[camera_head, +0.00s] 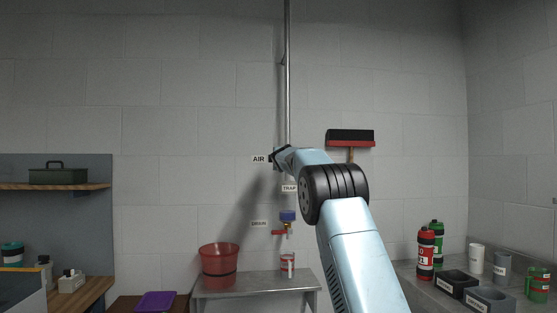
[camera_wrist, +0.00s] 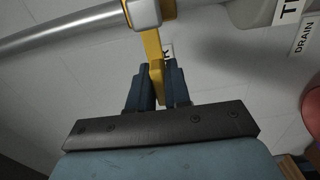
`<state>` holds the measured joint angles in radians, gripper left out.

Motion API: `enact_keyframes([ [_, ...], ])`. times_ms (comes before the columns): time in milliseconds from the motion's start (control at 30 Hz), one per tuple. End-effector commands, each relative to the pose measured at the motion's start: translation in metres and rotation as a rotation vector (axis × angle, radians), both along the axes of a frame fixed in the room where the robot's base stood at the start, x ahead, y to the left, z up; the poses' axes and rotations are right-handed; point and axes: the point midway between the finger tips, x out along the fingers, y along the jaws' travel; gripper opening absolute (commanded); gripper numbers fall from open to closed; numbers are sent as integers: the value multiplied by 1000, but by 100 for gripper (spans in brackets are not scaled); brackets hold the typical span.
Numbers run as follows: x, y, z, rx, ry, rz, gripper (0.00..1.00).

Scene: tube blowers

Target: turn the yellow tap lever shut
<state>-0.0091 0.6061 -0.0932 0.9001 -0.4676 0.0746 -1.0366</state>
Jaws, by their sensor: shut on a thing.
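The yellow tap lever (camera_wrist: 153,47) shows in the wrist view, running down from a pale valve body (camera_wrist: 143,12) on the grey pipe (camera_wrist: 60,35). In that picture the lever lies roughly across the pipe. My gripper (camera_wrist: 158,80) has its two dark fingers on either side of the lever's lower end and is shut on it. In the head view my gripper (camera_head: 277,158) is at the vertical pipe (camera_head: 288,80), beside the AIR label (camera_head: 259,159). The lever is hidden there behind my arm.
Below on the pipe are TRAP (camera_head: 289,188) and DRAIN (camera_head: 258,223) labels, a blue fitting (camera_head: 288,215) and a small red lever (camera_head: 278,232). A red bucket (camera_head: 219,268) stands on a metal table (camera_head: 250,291). A red-headed brush (camera_head: 350,139) hangs at right.

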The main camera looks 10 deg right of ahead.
Motion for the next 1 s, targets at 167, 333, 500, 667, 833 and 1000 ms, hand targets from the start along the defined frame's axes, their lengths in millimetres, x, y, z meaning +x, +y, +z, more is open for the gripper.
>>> enact_keyframes([
  [167,2,6,-7,-22,10,7,0],
  [333,2,6,-8,-27,12,6,0],
  [500,2,6,-9,-27,14,6,0],
  [667,2,5,-9,-27,14,5,26],
  [833,1,3,-7,-28,10,3,38],
  [1000,1,2,-5,-28,8,2,38],
])
